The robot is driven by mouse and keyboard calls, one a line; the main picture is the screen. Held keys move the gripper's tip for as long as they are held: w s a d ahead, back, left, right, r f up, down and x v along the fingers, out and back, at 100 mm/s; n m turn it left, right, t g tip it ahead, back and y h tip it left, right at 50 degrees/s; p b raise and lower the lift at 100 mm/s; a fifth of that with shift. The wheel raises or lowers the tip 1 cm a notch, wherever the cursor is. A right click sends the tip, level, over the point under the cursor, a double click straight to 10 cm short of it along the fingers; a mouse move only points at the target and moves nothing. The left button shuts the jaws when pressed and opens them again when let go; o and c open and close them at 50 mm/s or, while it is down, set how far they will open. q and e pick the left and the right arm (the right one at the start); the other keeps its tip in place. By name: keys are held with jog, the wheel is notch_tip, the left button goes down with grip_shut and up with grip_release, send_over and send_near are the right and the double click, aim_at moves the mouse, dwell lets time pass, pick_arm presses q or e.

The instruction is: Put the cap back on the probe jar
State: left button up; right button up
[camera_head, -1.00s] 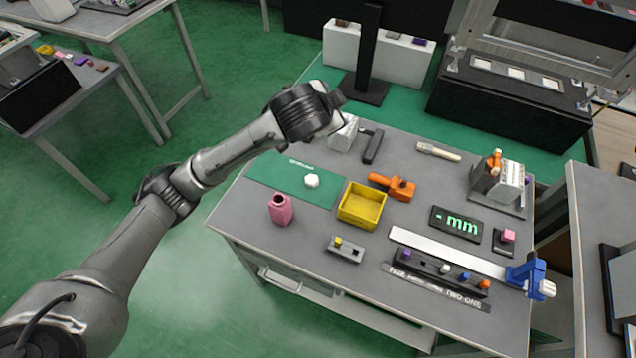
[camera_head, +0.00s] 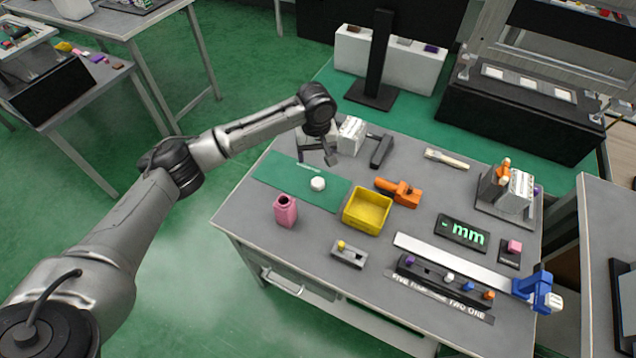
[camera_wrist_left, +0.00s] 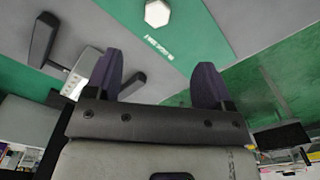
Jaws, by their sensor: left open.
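The pink jar (camera_head: 285,211) stands upright near the left front edge of the table, with a dark opening in its top. The white six-sided cap (camera_head: 317,184) lies on the green mat (camera_head: 272,172), behind and to the right of the jar. The cap also shows at the top of the left wrist view (camera_wrist_left: 157,13). My left gripper (camera_head: 318,159) is open and empty, above the mat's far side and just behind the cap in the picture. In the left wrist view its two dark fingers (camera_wrist_left: 158,78) are apart, with the cap beyond them. My right gripper is not in view.
A yellow bin (camera_head: 367,211) and an orange tool (camera_head: 398,192) are right of the mat. A white block (camera_head: 351,136) and a dark grey bar (camera_head: 381,151) stand close to my left gripper. A small grey fixture (camera_head: 349,254) sits near the front edge.

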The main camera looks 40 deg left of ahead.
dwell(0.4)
pick_arm(q)
jog(key=b, duration=0.2)
send_over(318, 183)
jog(key=f, duration=0.7)
jog(key=shift+s+a+f, duration=0.1)
jog(key=shift+s+f, duration=0.05)
jog(key=shift+s, duration=0.05)
jog(key=shift+f+b, duration=0.3)
jog(key=shift+f, duration=0.35)
jog(key=shift+w+f+b, duration=0.1)
jog(key=shift+f+b, duration=1.2)
jog(key=shift+f, duration=1.35)
